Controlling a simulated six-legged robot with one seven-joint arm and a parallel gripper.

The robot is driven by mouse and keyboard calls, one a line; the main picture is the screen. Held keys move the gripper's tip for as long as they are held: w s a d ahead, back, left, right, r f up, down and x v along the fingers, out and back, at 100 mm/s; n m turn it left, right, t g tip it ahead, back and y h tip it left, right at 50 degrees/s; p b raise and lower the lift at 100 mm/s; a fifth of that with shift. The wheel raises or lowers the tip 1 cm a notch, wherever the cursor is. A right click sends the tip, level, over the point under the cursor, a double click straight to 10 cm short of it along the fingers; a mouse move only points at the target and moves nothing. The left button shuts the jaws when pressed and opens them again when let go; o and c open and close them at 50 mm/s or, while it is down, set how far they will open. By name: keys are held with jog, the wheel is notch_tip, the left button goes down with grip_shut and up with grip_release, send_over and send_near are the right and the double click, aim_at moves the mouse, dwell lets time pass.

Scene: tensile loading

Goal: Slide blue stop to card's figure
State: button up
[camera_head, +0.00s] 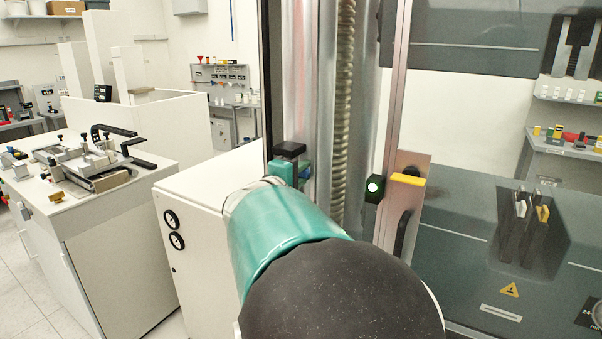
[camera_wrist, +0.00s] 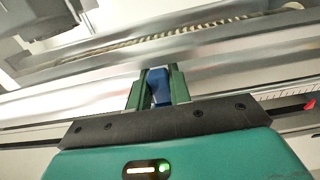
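In the wrist view, the blue stop (camera_wrist: 158,86) sits between the two green fingers of my gripper (camera_wrist: 157,88), at the metal rail. The fingers flank it closely on both sides and appear shut on it. In the head view, a small patch of the blue stop (camera_head: 305,169) shows beside my gripper (camera_head: 287,163), at the left side of the machine's column. My arm hides much of the area below. A graduated scale (camera_wrist: 40,135) runs along the rail, with a red pointer (camera_wrist: 311,104) at the far right. I cannot make out a card with a readable figure.
The testing machine's metal column (camera_head: 300,80) and screw (camera_head: 345,100) stand just beyond my gripper. A white bench (camera_head: 100,200) stands at left.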

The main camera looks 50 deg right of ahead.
notch_tip(320, 180, down, 12)
jog(key=shift+f, duration=0.1)
grip_shut()
jog(key=o, duration=0.9)
grip_release()
jog(key=shift+c, duration=0.2)
jog(key=shift+a, duration=0.15)
jog(key=s+a, duration=0.1)
jog(key=a, duration=1.2)
jog(key=shift+s+a, duration=0.15)
jog(key=shift+a, duration=0.1)
